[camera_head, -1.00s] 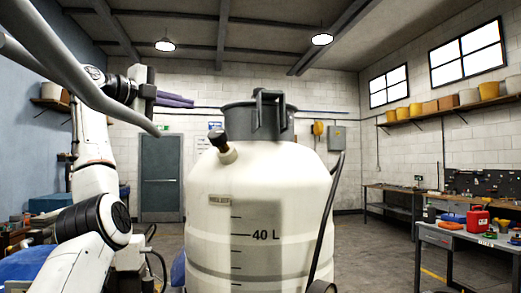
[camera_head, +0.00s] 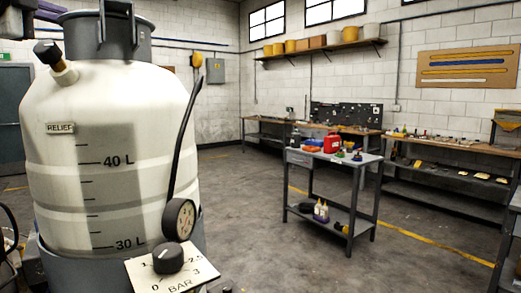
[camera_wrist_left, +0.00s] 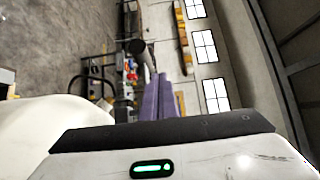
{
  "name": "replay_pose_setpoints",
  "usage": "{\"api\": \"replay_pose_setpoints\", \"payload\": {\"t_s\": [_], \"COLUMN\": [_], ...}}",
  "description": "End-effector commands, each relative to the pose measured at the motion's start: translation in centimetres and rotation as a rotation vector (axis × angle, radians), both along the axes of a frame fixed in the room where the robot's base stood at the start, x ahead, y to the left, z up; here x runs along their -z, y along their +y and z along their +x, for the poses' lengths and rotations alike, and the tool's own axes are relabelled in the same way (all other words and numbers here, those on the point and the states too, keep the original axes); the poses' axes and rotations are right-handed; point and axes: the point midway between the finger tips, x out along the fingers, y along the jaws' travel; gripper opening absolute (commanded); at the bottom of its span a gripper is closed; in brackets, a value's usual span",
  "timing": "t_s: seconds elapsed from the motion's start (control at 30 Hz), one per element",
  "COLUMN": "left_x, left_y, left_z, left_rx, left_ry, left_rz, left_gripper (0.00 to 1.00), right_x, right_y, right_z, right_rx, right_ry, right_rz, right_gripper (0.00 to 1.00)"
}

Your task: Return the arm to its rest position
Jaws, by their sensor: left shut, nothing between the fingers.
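My left gripper (camera_wrist_left: 163,82) shows in the left wrist view as two purple fingers side by side, shut with nothing between them. In the head view only a small part of it (camera_head: 48,9) shows at the top left corner; the rest of the arm is out of frame. The gripper is beside the upper part of the big white tank (camera_head: 110,135), apparently clear of it. The tank has a grey collar, a relief knob (camera_head: 48,51) and litre marks. My right gripper is in neither view.
A pressure gauge (camera_head: 180,219) and a BAR dial (camera_head: 168,258) are at the tank's lower right, with a black hose (camera_head: 183,135) above. A grey cart (camera_head: 335,160) with a red can stands at centre right. Workbenches (camera_head: 450,150) line the back wall. Open floor (camera_head: 260,220) lies between.

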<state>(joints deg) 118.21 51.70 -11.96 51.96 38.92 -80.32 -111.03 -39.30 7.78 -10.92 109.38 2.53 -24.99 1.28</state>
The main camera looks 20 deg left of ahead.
Motion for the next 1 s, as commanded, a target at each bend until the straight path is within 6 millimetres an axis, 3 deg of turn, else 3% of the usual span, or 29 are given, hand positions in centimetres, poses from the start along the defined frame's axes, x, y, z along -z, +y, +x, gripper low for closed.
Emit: {"api": "replay_pose_setpoints", "payload": {"t_s": [0.67,1.0], "left_x": [0.0,-0.1], "left_y": [-0.4,0.7], "left_z": [0.5,-1.1], "left_rx": [-0.015,0.002], "left_ry": [-0.001,-0.002], "left_rz": [0.000,-0.002], "left_gripper": [0.00,0.00], "right_x": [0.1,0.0], "right_y": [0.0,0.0], "right_z": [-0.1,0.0], "right_rx": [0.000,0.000], "right_ry": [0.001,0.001], "right_rz": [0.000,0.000], "right_gripper": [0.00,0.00]}}
